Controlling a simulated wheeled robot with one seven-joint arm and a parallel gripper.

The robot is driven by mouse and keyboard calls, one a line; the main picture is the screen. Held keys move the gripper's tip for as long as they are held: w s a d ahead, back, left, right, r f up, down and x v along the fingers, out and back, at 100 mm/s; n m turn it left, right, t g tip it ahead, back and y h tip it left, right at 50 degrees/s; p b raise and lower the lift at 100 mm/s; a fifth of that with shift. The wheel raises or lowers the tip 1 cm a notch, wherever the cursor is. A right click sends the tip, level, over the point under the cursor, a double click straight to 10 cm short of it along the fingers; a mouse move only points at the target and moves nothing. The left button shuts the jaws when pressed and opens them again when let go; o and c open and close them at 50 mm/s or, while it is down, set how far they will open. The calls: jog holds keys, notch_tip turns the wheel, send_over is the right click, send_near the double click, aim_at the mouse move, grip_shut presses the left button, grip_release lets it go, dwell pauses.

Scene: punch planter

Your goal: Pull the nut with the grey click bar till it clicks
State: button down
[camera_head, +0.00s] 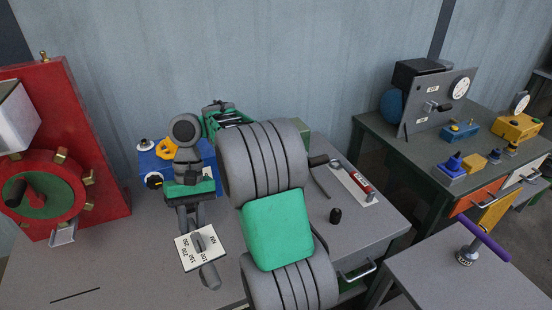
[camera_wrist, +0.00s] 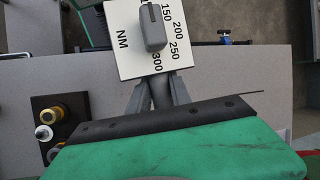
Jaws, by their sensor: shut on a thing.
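The grey click bar (camera_head: 209,275) has a white dial plate (camera_head: 201,247) marked NM, with numbers and a grey pointer. The plate (camera_wrist: 122,45) is large in the wrist view, with the pointer knob (camera_wrist: 152,28) on it. My gripper (camera_head: 193,214) is above the bench, right behind the plate. In the wrist view its grey fingers (camera_wrist: 158,92) are shut on the bar beside the plate. The bar's far end and any nut on it are hidden, so I cannot tell whether they are joined.
A red machine (camera_head: 85,110) with a wheel and brass pieces around it stands left. The bench front left is mostly clear.

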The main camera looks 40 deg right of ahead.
jog(key=w+d+r+m+t+y+p, duration=0.1)
jog(key=w+d+r+m+t+p, duration=0.2)
jog(key=d+m, duration=0.45)
jog(key=w+d+r+m+t+p, duration=0.1)
jog(key=d+r+m+t+p, duration=0.1)
jog(key=d+m+t+p, duration=0.4)
jog(key=s+d+m+h+p, duration=0.2)
jog(key=s+d+m, duration=0.2)
jog(key=d+m, duration=0.3)
jog(key=s+d+m+h+p, duration=0.2)
jog(key=d+m, duration=0.5)
jog(key=d, duration=0.6)
jog(key=shift+s+d+r+h, duration=0.15)
jog(key=shift+s+d+h, duration=0.2)
jog(key=shift+s, duration=0.55)
jog(key=shift+d+r+p, duration=0.1)
jog(key=shift+r+p, duration=0.05)
jog(key=shift+p, duration=0.35)
notch_tip(320, 180, down, 5)
jog(key=shift+r+b, duration=0.1)
jog(key=shift+b, duration=1.1)
jog(key=shift+p, duration=0.5)
